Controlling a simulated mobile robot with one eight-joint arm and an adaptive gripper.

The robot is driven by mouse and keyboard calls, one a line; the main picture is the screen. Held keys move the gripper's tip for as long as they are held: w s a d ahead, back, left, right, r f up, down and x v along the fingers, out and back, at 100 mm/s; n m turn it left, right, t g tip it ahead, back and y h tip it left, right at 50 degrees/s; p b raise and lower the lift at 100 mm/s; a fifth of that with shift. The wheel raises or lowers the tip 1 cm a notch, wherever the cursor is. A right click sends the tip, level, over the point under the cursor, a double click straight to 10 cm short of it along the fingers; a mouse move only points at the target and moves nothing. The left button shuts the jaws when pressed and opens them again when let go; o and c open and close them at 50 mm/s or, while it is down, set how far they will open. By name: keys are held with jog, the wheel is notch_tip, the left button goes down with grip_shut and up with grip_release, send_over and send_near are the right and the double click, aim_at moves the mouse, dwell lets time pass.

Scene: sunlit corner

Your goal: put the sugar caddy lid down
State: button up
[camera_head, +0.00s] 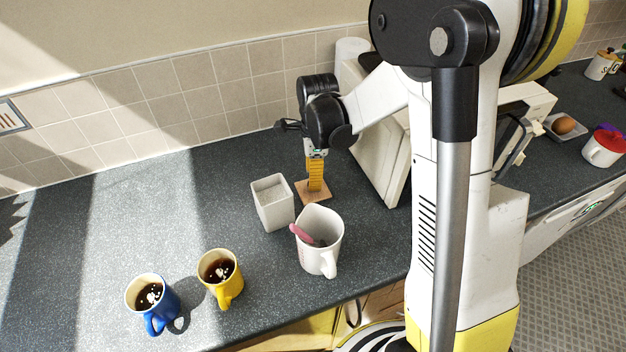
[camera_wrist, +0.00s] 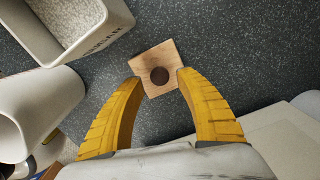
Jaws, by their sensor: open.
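The sugar caddy lid is a square wooden plate (camera_head: 303,195) with a dark round knob, lying flat on the counter in the head view. In the wrist view the lid (camera_wrist: 151,60) is between and just beyond my fingertips. My gripper (camera_head: 316,188) points down over the lid. Its yellow fingers are apart in the wrist view (camera_wrist: 157,82), one on each side of the knob, with no grip on it visible. The white square sugar caddy (camera_head: 274,211) stands open beside the lid, with pale grains inside. Its lettered wall (camera_wrist: 98,42) shows at the wrist view's upper left.
A large white mug (camera_head: 320,258) with a pink-handled item inside stands close in front. A yellow mug (camera_head: 222,285) and a blue mug (camera_head: 160,305) hold dark drink further left. A cream appliance (camera_head: 372,150) stands right of my gripper. The left counter is mostly clear.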

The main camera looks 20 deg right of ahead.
notch_tip(320, 180, up, 9)
jog(key=p, duration=0.2)
jog(key=s+a+r+n+t, duration=0.1)
jog(key=s+r+n+t, duration=0.2)
jog(key=s+r+n, duration=0.2)
jog(key=s+a+r+n+t, duration=0.1)
jog(key=s+r+n+t, duration=0.3)
jog(key=s+n, duration=0.8)
jog(key=r+n, duration=0.1)
jog(key=n, duration=0.3)
notch_tip(320, 180, down, 7)
jog(key=b, duration=0.6)
jog(key=shift+b, duration=0.4)
